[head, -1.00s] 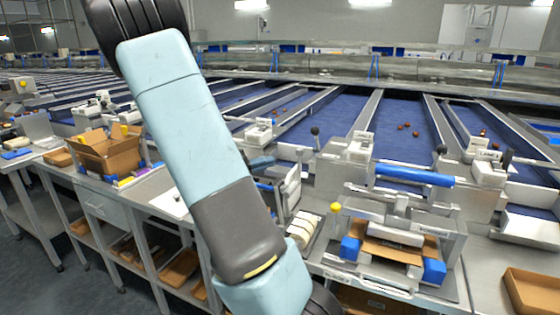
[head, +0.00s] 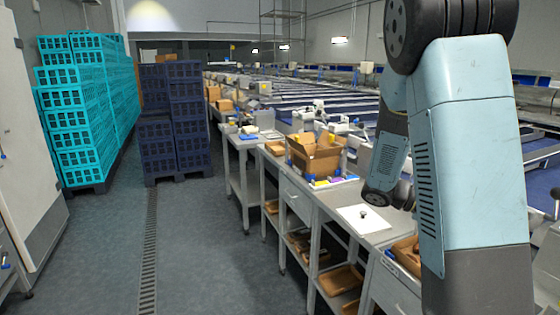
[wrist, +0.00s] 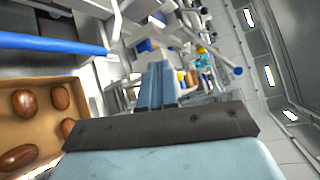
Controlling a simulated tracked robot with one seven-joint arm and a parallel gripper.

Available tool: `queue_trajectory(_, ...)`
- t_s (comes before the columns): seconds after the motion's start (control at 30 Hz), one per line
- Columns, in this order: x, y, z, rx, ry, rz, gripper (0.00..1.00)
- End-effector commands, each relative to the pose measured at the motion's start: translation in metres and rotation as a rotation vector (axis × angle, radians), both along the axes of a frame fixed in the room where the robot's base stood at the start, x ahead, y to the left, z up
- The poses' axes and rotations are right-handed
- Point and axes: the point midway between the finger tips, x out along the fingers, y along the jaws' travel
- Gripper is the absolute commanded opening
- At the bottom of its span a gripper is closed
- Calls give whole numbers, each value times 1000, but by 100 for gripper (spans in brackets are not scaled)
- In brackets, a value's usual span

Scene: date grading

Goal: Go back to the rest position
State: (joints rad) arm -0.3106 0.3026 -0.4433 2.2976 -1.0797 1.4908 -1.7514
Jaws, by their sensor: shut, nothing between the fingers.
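My gripper (wrist: 158,68) shows in the wrist view as two pale blue fingers side by side beyond a dark bar. They are shut together with nothing between them. The fingers point past the benches, clear of any object I can make out. In the head view my arm fills the right side, with a raised upper link and a lower part behind it; the gripper cannot be made out there.
In the wrist view a brown tray (wrist: 80,88) with several dates lies at the left, near a blue bar (wrist: 50,43). The head view shows teal crates (head: 75,110), dark blue crates (head: 187,115), a bench holding an open carton (head: 316,160), and clear aisle floor (head: 205,240).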

Motion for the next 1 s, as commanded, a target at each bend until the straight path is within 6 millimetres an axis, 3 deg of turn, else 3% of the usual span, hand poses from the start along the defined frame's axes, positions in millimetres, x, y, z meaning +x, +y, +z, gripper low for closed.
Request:
queue_trajectory(0.2, -30, 21, 2, 92, -411, -157, 0)
queue_trajectory(0.57, -65, 69, 12, 204, -1026, -525, 0)
queue_trajectory(1.0, -95, 141, 48, 310, -1637, -1146, 0)
